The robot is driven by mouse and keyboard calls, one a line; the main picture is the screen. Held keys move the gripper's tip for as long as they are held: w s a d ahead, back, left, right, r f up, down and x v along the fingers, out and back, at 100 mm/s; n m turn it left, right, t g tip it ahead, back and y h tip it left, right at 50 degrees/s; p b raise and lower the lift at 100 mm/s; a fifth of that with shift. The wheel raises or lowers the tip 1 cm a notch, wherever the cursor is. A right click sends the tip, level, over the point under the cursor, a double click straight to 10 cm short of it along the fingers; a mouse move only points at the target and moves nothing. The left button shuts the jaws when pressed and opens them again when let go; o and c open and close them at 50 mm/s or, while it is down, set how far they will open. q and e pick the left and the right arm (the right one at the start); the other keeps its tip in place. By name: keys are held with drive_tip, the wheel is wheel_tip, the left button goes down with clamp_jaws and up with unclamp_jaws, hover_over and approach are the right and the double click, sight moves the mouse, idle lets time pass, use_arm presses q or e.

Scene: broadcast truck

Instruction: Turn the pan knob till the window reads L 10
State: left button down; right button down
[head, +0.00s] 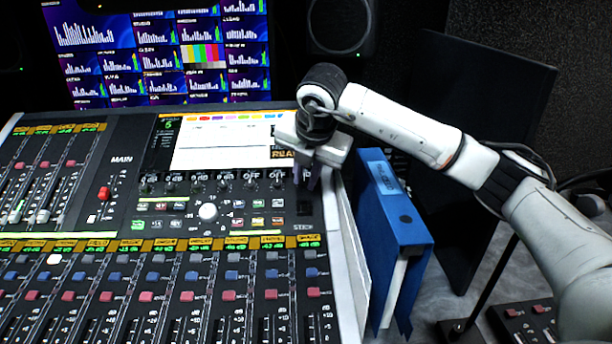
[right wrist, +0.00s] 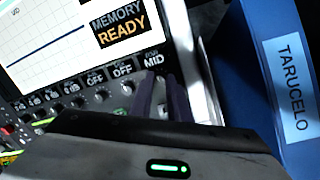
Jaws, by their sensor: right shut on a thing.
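The mixing console (head: 338,280) has a row of small knobs with readout windows under its screen. My right gripper (head: 307,178) reaches down at the right end of that row. In the right wrist view its two dark fingers (right wrist: 160,88) are close together just below the pan window (right wrist: 155,59), which reads MID. The fingers are shut on the pan knob, which they mostly hide. The head view does not show the pan window clearly behind the gripper. My left gripper is not in view.
Left of the pan window, neighbouring windows (right wrist: 122,69) read OFF above other small knobs. The console screen (right wrist: 50,40) shows MEMORY READY. A blue binder (head: 395,215) labelled TARUCELO stands close by the console's right edge. A monitor wall (head: 160,50) is behind.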

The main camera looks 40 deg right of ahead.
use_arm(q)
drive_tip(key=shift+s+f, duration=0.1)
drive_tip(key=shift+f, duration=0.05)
use_arm(e)
drive_tip(key=shift+n, duration=0.4)
drive_tip(key=n, duration=0.2)
drive_tip(key=shift+n, duration=0.4)
drive_tip(key=n+p, duration=0.1)
drive_tip(key=n, duration=0.2)
drive_tip(key=shift+w+r+n+y, duration=0.1)
drive_tip(key=shift+r+n+y, duration=0.05)
drive_tip(key=shift+n+y, duration=0.2)
drive_tip(key=n+p, duration=0.1)
drive_tip(key=n, duration=0.2)
drive_tip(key=shift+g, duration=0.3)
drive_tip(key=shift+n, duration=0.65)
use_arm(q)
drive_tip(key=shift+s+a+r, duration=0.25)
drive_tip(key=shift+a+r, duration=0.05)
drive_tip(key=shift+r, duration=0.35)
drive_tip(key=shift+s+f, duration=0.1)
